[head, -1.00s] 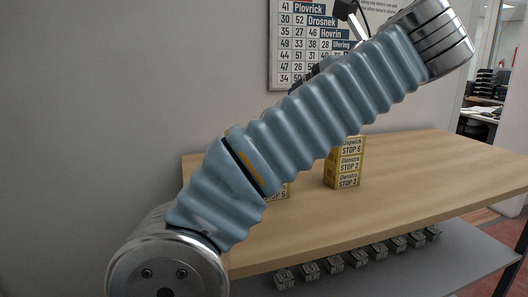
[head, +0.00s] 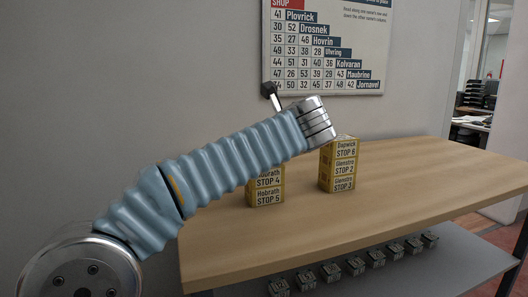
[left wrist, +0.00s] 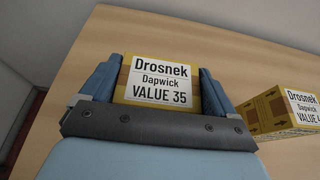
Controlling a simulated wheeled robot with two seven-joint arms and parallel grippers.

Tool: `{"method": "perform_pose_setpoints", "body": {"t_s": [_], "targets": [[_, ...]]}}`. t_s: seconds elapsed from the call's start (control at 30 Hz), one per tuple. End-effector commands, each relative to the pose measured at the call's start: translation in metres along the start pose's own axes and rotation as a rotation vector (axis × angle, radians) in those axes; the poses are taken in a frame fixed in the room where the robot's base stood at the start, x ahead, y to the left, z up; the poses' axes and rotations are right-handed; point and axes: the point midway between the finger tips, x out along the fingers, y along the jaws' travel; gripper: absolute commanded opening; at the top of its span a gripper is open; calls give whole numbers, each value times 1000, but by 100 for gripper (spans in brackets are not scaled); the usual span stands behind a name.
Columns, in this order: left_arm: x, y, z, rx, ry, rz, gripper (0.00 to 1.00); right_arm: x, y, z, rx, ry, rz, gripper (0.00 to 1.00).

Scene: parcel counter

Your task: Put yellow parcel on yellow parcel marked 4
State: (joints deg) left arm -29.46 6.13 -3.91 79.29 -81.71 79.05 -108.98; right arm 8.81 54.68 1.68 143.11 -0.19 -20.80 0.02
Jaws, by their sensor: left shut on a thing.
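My left gripper (left wrist: 158,75) has its fingers on either side of a yellow parcel (left wrist: 132,90) whose label reads Drosnek, Dapwick, VALUE 35. In the head view my left arm hides the gripper and this parcel. The left yellow stack (head: 265,188) stands on the table, with labels STOP 4 above STOP 5; its top is hidden behind my arm. I cannot tell whether the held parcel touches this stack. The right yellow stack (head: 338,166) reads STOP 6, STOP 2 and STOP 3 from top down. My right gripper is not in view.
The wooden table (head: 430,180) is clear to the right of the stacks. In the left wrist view another labelled parcel (left wrist: 265,112) is right of the held one, with a gap between. Several small grey blocks (head: 355,265) line the lower shelf (head: 450,262). A chart (head: 325,45) hangs behind.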

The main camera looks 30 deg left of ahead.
Motion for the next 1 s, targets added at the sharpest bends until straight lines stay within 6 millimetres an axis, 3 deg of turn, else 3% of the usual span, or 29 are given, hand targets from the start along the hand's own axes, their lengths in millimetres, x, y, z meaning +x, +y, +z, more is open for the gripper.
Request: {"method": "perform_pose_setpoints", "body": {"t_s": [0.4, 0.43, 0.5, 0.8, 1.0], "targets": [[3, 0, -8, 0, -1, 1, 54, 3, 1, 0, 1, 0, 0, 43], [3, 0, -8, 0, 0, 1, 91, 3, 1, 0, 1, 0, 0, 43], [3, 0, -8, 0, 0, 1, 100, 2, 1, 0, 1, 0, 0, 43], [0, 0, -4, 0, -1, 0, 100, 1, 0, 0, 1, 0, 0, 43], [-37, 0, -4, -1, -2, -3, 100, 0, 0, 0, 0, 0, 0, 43]]}}
